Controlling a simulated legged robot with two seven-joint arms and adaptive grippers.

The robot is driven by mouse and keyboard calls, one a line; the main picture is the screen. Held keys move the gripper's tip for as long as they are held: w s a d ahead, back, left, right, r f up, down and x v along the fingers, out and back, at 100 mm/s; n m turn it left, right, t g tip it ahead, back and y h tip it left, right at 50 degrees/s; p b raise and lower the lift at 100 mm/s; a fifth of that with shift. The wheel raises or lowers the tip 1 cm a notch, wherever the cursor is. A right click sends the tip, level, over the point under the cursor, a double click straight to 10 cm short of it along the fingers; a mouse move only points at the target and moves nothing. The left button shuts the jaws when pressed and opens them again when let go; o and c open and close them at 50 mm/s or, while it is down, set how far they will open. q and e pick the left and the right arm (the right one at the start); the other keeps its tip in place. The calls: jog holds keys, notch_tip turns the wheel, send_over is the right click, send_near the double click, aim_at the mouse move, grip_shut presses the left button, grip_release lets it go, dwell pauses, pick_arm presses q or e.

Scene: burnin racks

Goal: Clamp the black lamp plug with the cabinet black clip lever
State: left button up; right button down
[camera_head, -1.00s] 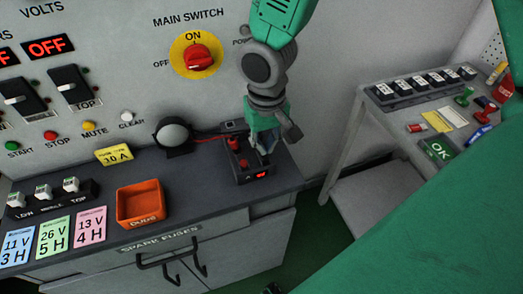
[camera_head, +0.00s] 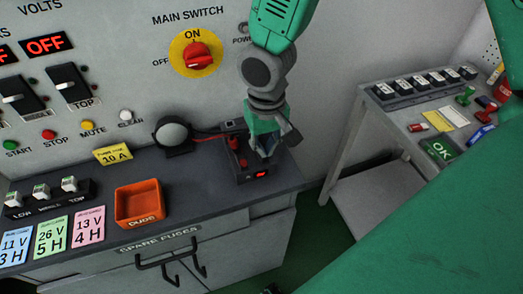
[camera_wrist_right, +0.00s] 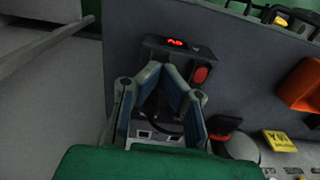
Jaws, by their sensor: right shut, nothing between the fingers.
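A black clip box (camera_head: 246,179) with a red lit display and red parts on top stands at the counter's front right edge; it also shows in the wrist view (camera_wrist_right: 190,52). My right gripper (camera_head: 266,154) is over the box's right side, pointing down. In the wrist view its fingertips (camera_wrist_right: 162,68) meet over the box, with nothing held. A red lever (camera_wrist_right: 200,75) shows beside the right finger. The round lamp (camera_head: 173,133) stands left of the box, and its red and black cable runs to the back of the box. The lamp plug and black lever cannot be made out clearly.
The switch panel wall (camera_head: 130,60) rises behind. A grey side table (camera_head: 390,118) with small parts stands right, across a gap.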

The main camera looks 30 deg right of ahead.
jog(key=shift+f+b, duration=0.45)
jog(key=shift+f, duration=0.4)
dwell(0.3)
notch_tip(320, 180, up, 5)
jog(key=p, duration=0.5)
dwell(0.5)
